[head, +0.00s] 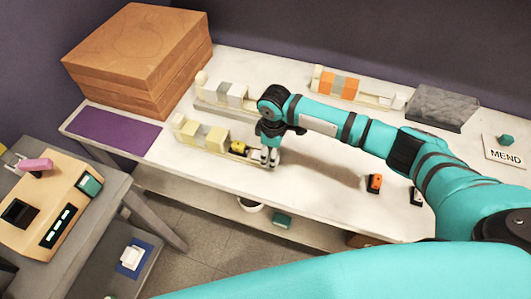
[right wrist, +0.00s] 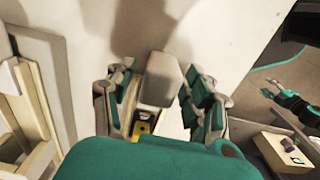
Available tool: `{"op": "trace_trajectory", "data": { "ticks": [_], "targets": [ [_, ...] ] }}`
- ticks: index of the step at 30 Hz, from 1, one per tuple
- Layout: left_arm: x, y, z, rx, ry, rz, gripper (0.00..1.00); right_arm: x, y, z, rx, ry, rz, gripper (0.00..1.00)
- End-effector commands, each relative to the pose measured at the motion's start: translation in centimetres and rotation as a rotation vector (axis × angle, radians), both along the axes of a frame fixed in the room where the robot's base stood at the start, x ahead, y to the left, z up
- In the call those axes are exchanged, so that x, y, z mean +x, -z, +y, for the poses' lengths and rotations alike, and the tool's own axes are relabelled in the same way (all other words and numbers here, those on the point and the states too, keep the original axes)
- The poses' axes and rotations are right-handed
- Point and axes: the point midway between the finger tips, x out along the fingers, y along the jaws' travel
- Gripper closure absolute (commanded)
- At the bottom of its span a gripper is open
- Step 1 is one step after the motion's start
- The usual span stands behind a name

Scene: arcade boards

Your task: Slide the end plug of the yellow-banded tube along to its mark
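The yellow-banded tube (head: 216,139) lies on the white bench in the head view, with pale yellow bands beside a grey one. A small yellow-and-black piece (head: 238,147) sits to its right and also shows in the right wrist view (right wrist: 143,127). My right gripper (head: 269,159) points down at the tube's right end. In the right wrist view its fingers stand apart on both sides of a pale end block (right wrist: 158,80), apparently the end plug, with small gaps visible. The mark is not discernible. My left gripper (right wrist: 272,90) shows only in the right wrist view, empty, fingers apart.
A grey-banded tube (head: 222,92) and an orange-banded tube (head: 338,85) lie behind. A wooden block (head: 140,55), purple mat (head: 115,130), grey block (head: 440,105) and MEND sign (head: 503,153) border the bench. A small orange piece (head: 375,183) stands at front right.

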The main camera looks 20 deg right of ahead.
Motion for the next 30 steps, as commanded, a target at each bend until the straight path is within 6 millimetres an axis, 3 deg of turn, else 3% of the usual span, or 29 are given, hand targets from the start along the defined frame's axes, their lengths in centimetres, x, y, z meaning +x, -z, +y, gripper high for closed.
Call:
{"op": "trace_trajectory", "data": {
  "ticks": [1, 12, 17, 30],
  "targets": [
    [0.0, 0.0, 0.0, 0.000, 0.000, 0.000, 0.56, 0.0, 0.0, 0.0, 0.000, 0.000, 0.000, 0.55],
    [0.0, 0.0, -0.1, -0.001, 0.001, 0.000, 0.56, 0.0, 0.0, 0.0, 0.000, 0.000, 0.000, 1.00],
    [0.0, 0.3, -0.1, -0.001, 0.001, 0.000, 0.56, 0.4, 0.1, 0.6, 0.001, 0.000, -0.001, 1.00],
    [0.0, 1.8, -0.2, -0.002, 0.001, 0.000, 0.56, 3.1, 0.2, 4.7, 0.003, 0.000, -0.001, 1.00]
  ]
}}
